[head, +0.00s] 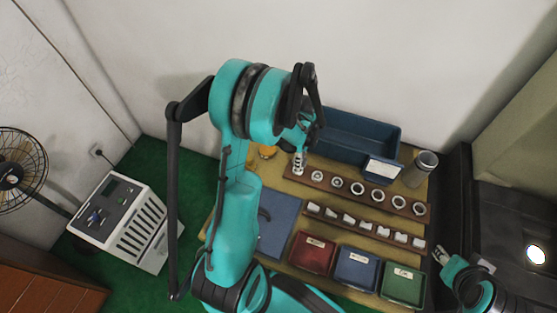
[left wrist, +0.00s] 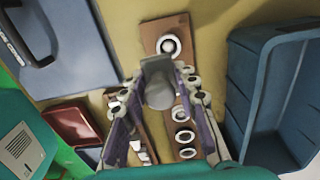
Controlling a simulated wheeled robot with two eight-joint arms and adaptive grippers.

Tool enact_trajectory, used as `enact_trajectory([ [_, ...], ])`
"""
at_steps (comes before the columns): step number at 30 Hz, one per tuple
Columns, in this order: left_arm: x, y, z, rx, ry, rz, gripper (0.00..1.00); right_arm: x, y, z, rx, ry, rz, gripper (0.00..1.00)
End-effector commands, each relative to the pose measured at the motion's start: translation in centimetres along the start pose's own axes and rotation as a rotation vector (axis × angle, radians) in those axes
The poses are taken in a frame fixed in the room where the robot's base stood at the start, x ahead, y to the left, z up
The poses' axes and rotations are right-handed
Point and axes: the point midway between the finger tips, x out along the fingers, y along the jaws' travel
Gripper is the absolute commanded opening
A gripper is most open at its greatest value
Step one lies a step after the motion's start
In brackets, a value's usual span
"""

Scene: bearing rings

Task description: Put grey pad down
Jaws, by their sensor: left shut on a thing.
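My left gripper (head: 299,158) is shut on a grey, rounded piece, which I take to be the grey pad (left wrist: 160,92). In the left wrist view the pad sits between the two fingers of the left gripper (left wrist: 163,100), over the brown ring board (left wrist: 150,34). A white ring (left wrist: 169,46) lies just beyond it. In the head view the left gripper is at the left end of the ring board (head: 347,193); I cannot tell whether the pad touches it. My right gripper (head: 440,254) is at the lower right, away from the boards; its jaws are too small to read.
A second board with several white blocks (head: 349,222) lies in front. Red (head: 312,252), blue (head: 357,268) and green (head: 403,286) bins line the front. A large blue bin (head: 360,134) and a grey canister (head: 421,168) stand behind. A flat blue case (head: 278,222) lies left.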

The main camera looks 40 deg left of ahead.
Motion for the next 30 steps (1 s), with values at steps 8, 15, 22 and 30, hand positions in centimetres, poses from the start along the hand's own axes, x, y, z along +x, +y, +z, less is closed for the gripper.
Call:
enact_trajectory([
  [8,4.3,-1.9,6.4,-0.007,0.0,0.0,0.0,1.9,0.0,1.4,0.0,0.0,0.0,0.4],
  [15,5.6,-2.6,8.7,-0.004,0.0,0.0,0.0,2.4,0.0,1.7,0.0,0.0,0.0,0.4],
  [22,8.4,-2.7,8.8,-0.003,0.0,0.0,0.0,3.4,0.0,2.5,0.0,0.0,0.0,0.4],
  [30,9.6,-2.6,8.8,-0.004,0.0,0.0,0.0,3.7,0.0,2.7,0.0,0.0,0.0,0.4],
])
